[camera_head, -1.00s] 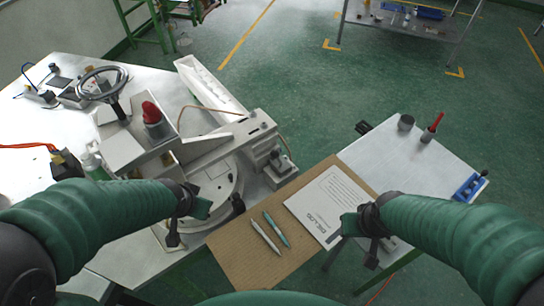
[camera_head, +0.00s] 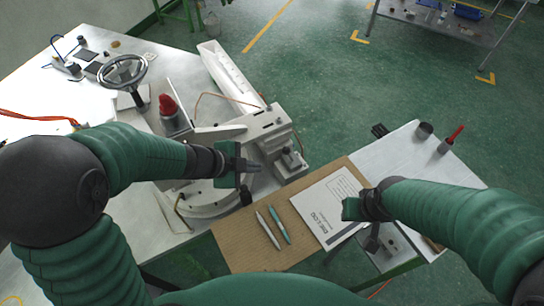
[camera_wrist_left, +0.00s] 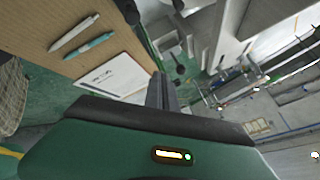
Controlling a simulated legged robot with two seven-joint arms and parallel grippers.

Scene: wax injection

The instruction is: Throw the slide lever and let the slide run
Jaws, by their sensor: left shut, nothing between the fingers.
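The wax machine (camera_head: 215,190) stands on the left table, with a pale grey block (camera_head: 265,125) at its right end. A small dark-knobbed lever (camera_head: 290,152) sits on the lower part of that block; I cannot tell for sure that it is the slide lever. A dark knob on a stem also shows in the left wrist view (camera_wrist_left: 180,69). My left gripper (camera_head: 257,165) is shut and empty, over the machine's round base, left of the knob and apart from it. Its fingers show in the wrist view (camera_wrist_left: 161,88). My right gripper (camera_head: 352,212) is over the printed sheet; its fingertips are unclear.
A handwheel (camera_head: 122,71), a red knob (camera_head: 167,104) and a long white chute (camera_head: 228,75) are on or beside the machine. A brown board (camera_head: 235,245) holds two pens (camera_head: 279,226) and a printed sheet (camera_head: 320,215). A red-handled tool (camera_head: 452,136) stands at right.

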